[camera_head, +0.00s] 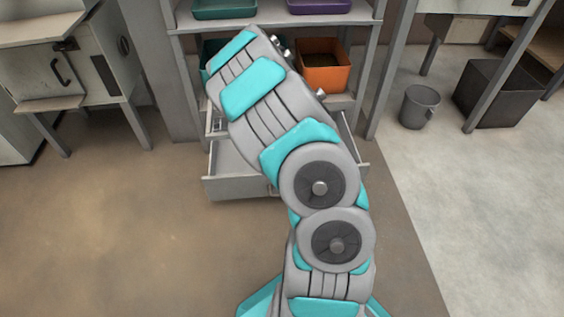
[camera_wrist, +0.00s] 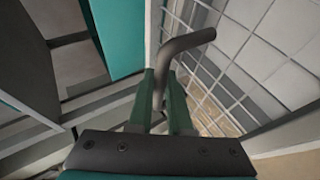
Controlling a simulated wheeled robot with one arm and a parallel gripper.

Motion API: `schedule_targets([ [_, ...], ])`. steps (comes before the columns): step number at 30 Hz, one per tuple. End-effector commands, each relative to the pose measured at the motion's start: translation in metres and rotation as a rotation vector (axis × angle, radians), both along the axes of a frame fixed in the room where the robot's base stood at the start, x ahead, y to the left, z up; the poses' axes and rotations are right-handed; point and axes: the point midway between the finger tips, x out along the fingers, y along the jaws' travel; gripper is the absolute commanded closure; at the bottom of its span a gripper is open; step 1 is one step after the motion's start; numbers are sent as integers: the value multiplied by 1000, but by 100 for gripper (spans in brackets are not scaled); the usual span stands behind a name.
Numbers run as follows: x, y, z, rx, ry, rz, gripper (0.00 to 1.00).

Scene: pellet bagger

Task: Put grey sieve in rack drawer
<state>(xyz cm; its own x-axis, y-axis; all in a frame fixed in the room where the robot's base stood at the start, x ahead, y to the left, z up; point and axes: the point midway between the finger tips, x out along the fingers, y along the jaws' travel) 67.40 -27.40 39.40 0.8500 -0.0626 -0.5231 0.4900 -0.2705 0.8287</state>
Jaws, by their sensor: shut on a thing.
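My gripper (camera_wrist: 164,88) shows in the wrist view with its green fingers shut on a bent dark grey handle. This looks like the handle of the grey sieve (camera_wrist: 190,41), whose wire mesh spreads behind and to the right of the fingers. A pale surface lies behind the mesh. In the head view the rack drawer (camera_head: 232,188) is pulled out low on the rack, and my arm covers much of it. My gripper is hidden behind my arm there. A small piece of something slatted shows left of the arm, too little to tell what it is.
The rack holds an orange bin (camera_head: 323,80), a green tray (camera_head: 224,8) and a purple tray (camera_head: 319,5). A teal surface (camera_wrist: 118,35) stands close left of the gripper. A grey bucket (camera_head: 418,107) and dark box (camera_head: 492,95) stand right. The floor left of the drawer is clear.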

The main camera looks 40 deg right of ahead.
Motion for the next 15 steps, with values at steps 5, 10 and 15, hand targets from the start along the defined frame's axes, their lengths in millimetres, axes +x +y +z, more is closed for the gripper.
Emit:
schedule_targets([
  [5,-22,-51,-38,7,-8,-19,100],
  [10,-33,-71,-50,12,-11,-23,100],
  [15,-36,-75,-70,15,-11,-21,100],
])
